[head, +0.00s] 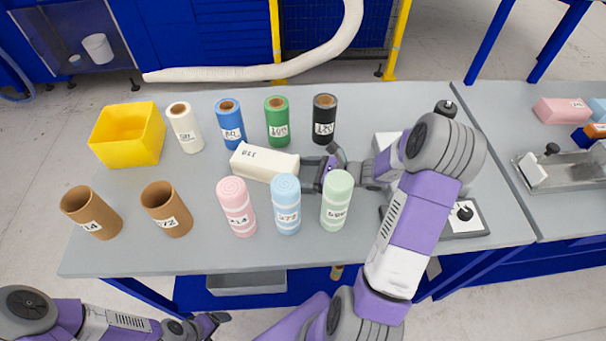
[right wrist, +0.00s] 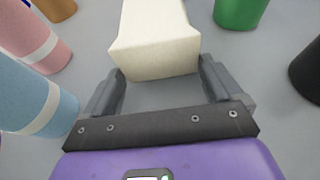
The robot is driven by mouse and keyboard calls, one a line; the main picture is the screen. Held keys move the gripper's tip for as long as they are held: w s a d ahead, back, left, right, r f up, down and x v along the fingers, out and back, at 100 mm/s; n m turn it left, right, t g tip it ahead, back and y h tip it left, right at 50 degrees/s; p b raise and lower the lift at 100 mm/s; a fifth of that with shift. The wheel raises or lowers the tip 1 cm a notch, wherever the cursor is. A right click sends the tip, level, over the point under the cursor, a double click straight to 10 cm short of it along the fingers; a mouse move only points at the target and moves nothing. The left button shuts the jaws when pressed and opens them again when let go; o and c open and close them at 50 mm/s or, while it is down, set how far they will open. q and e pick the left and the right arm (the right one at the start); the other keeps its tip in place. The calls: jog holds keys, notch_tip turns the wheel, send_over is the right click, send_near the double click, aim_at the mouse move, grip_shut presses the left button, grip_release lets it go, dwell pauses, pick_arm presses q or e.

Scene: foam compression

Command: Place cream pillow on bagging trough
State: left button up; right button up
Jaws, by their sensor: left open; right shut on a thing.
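The cream pillow (head: 262,163) is a long cream block with a printed label, lying in the middle of the near table. My right gripper (head: 308,169) is shut on its right end. In the right wrist view the cream pillow (right wrist: 154,40) extends away from between the fingertips (right wrist: 160,78). A metal trough (head: 578,172) on the right-hand table appears to be the bagging trough; it has a pale block and a black knob at its left end and is cut off by the picture edge. My left gripper (head: 216,319) is open and empty, low in front of the table.
Dark, green, blue and white rolls (head: 277,122) stand behind the pillow. Pink, blue and green foam rolls (head: 286,205) stand in front. Two cardboard tubes (head: 166,210) and a yellow bin (head: 128,134) are left. A device with a black knob (head: 463,212) sits near the right edge.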

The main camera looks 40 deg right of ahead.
jog(key=shift+f, duration=0.1)
jog(key=o, duration=0.7)
